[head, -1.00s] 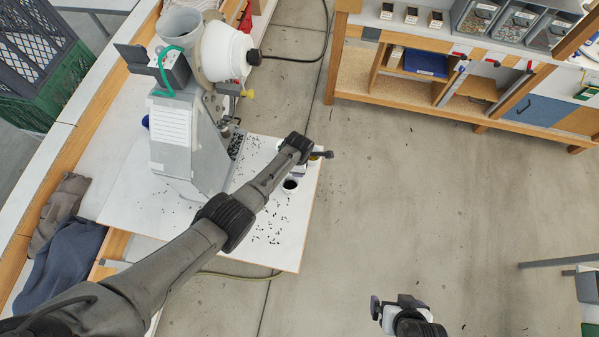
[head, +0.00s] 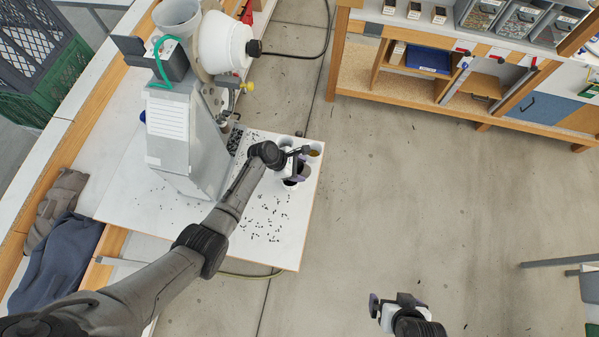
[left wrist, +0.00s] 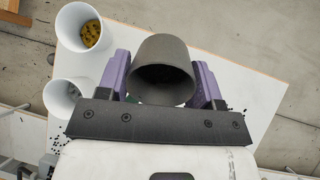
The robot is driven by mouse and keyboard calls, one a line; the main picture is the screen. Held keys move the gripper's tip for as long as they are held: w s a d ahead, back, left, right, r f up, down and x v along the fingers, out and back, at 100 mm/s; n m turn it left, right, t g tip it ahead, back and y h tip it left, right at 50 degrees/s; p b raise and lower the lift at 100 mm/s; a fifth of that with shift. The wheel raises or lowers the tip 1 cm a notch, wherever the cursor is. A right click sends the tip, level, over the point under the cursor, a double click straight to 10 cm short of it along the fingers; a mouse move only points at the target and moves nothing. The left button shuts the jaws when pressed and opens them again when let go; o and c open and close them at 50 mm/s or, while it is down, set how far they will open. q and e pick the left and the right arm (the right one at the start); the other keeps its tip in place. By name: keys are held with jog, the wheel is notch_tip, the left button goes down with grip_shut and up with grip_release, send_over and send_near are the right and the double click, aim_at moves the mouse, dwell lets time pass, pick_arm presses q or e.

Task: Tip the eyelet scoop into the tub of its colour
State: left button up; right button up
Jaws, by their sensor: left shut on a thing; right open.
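My left gripper (left wrist: 162,85) is shut on the dark grey eyelet scoop (left wrist: 163,60), which sits between its purple fingers. The scoop's mouth faces the wrist camera; its inside is dark and I cannot make out any eyelets. In the head view, my left gripper (head: 298,155) is over the tubs at the board's right edge. A white tub with brass-coloured eyelets (left wrist: 80,32) stands left of the scoop. A second white tub (left wrist: 62,97) stands below it, its contents unclear. A tub with a dark inside (head: 291,183) shows in the head view. My right gripper (head: 398,302) is open and empty.
The grey eyelet press (head: 185,135) stands on the white board (head: 270,245), left of the tubs. Small dark eyelets are scattered over the board. Cloths (head: 58,255) lie at the left. Open floor lies right of the board; a wooden bench (head: 410,92) stands beyond.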

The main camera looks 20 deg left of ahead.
pick_arm(q)
jog(key=h+b, duration=0.2)
jog(key=b, duration=0.1)
jog(key=a+t+h+b, duration=0.1)
jog(key=h+b, duration=0.2)
jog(key=b, duration=0.1)
jog(key=a+r+t+h+b, duration=0.1)
jog(key=h+b, duration=0.1)
jog(key=b, duration=0.2)
jog(key=shift+s+n+h, duration=0.15)
jog(key=shift+n+h, duration=0.15)
jog(key=h+b, duration=0.2)
jog(key=a+h+b, duration=0.1)
jog(key=shift+s+r+t, duration=0.1)
jog(key=shift+r+t, duration=0.2)
jog(key=shift+t, duration=0.1)
jog(key=shift+h, duration=0.3)
dwell(0.6)
dwell(0.9)
dwell(0.6)
dwell(0.8)
